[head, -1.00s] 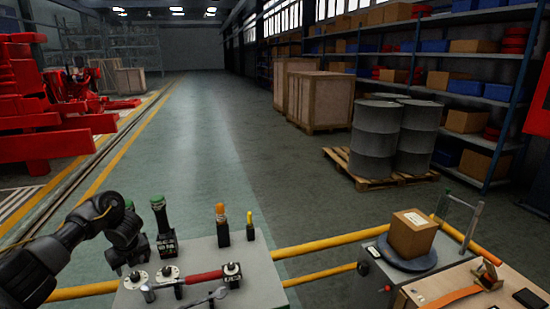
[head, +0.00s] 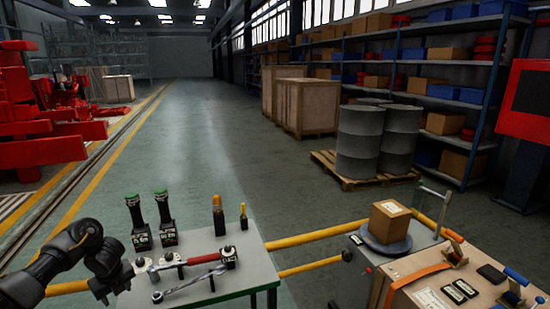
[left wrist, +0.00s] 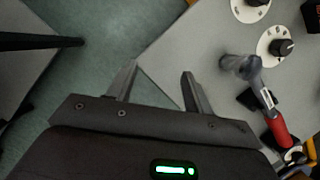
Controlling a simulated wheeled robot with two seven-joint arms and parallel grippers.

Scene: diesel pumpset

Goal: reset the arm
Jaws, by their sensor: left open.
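My left arm (head: 55,262) comes in from the left in the head view. Its gripper (head: 103,290) hangs beside the left edge of the grey tool table (head: 235,252). In the left wrist view the two fingers (left wrist: 158,72) are apart with nothing between them, over the table's edge and the floor. A red-handled wrench (head: 205,257) lies on the table to the right of the gripper; its red handle also shows in the left wrist view (left wrist: 277,128). My right gripper is not in view.
Two green-topped tools (head: 136,220) (head: 164,215) and two smaller orange- and yellow-topped ones stand on the table. A cardboard box (head: 390,221) sits on a round plate at right. Yellow rails run between the tables.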

